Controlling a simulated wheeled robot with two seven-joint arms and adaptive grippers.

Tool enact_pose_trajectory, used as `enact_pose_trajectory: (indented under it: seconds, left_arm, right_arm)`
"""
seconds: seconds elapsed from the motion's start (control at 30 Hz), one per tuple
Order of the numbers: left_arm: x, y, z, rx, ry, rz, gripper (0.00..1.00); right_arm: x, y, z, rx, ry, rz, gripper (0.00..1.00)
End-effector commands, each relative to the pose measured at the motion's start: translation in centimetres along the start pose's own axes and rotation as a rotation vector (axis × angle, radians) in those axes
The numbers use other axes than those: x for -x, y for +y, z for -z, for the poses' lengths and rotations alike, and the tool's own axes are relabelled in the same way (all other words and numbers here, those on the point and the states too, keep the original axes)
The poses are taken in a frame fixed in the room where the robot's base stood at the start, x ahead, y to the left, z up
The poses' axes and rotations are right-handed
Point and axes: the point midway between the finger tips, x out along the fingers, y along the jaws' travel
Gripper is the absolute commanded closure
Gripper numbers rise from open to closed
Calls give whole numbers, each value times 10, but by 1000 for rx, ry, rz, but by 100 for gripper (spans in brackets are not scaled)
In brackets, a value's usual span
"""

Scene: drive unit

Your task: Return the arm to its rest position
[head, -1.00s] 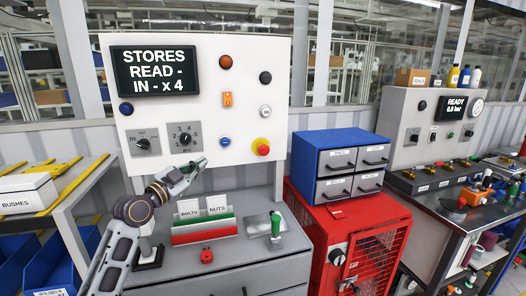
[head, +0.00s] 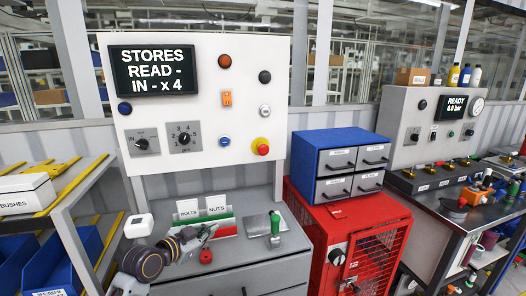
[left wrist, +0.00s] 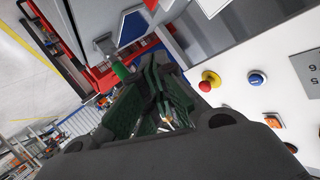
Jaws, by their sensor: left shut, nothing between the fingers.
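My left gripper (head: 207,233) is low in the head view, over the grey bench top in front of the bolts and nuts card holder. It is shut and empty, and it also shows in the left wrist view (left wrist: 150,85). My left arm comes in from the bottom left. The white control panel (head: 250,80) stands behind, apart from the gripper, with its screen (head: 154,69) reading "STORES READ-IN - x 4". My right gripper is in neither view.
The card holder (head: 224,227), a red button (head: 206,257) and a green-handled tool (head: 275,223) are on the grey bench. A red cage cabinet (head: 370,250) with a blue drawer unit (head: 340,140) stands right. Shelving with a BUSHES box (head: 25,197) stands left.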

Motion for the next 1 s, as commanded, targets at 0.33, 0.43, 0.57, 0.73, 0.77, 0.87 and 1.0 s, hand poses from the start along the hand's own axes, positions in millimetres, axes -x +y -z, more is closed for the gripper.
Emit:
enact_pose_trajectory:
  seconds: [0.33,0.43,0.57,0.73,0.77,0.87,1.0]
  left_arm:
    - [30,73,-84,159,-261,-57,100]
    - [43,91,-105,206,-339,-62,100]
    - [63,114,-131,269,-440,-62,100]
    - [92,142,-163,352,-573,-49,100]
    - [98,147,-168,366,-597,-46,100]
    - [118,161,-184,416,-677,-30,100]
    - [144,177,-202,474,-772,-4,100]
  right_arm:
    - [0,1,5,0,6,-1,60]
    - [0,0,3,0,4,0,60]
    - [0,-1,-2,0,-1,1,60]
    - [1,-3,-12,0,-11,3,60]
    - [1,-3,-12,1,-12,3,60]
    - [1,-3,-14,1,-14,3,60]
    - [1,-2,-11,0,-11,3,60]
